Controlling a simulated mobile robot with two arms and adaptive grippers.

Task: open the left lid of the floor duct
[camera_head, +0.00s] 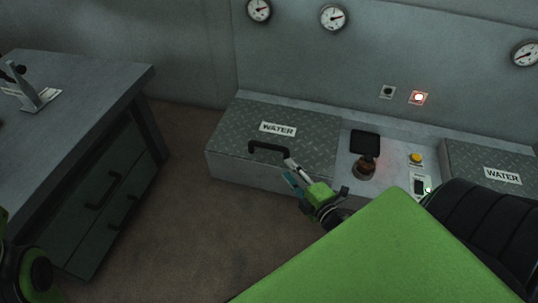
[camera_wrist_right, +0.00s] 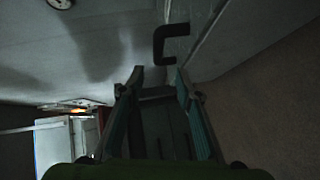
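The left lid (camera_head: 310,145) of the floor duct is a grey tread-plate cover with a WATER label, lying closed and flat. Its black bar handle (camera_head: 268,148) is near the lid's front edge. My right gripper (camera_head: 291,172) is just in front of the lid, near the right end of the handle. In the right wrist view, the gripper (camera_wrist_right: 160,74) has its fingers spread, and the handle (camera_wrist_right: 159,45) shows just beyond the tips, not gripped. My left gripper is not in view; only a green and black part of mine shows at the lower left.
A middle panel with a dark lever (camera_head: 366,165) and yellow button (camera_head: 416,158) is right of the lid. A right WATER lid (camera_head: 490,160) is partly hidden by my arm. A drawer workbench (camera_head: 85,95) stands left. Bare floor (camera_head: 190,220) lies between.

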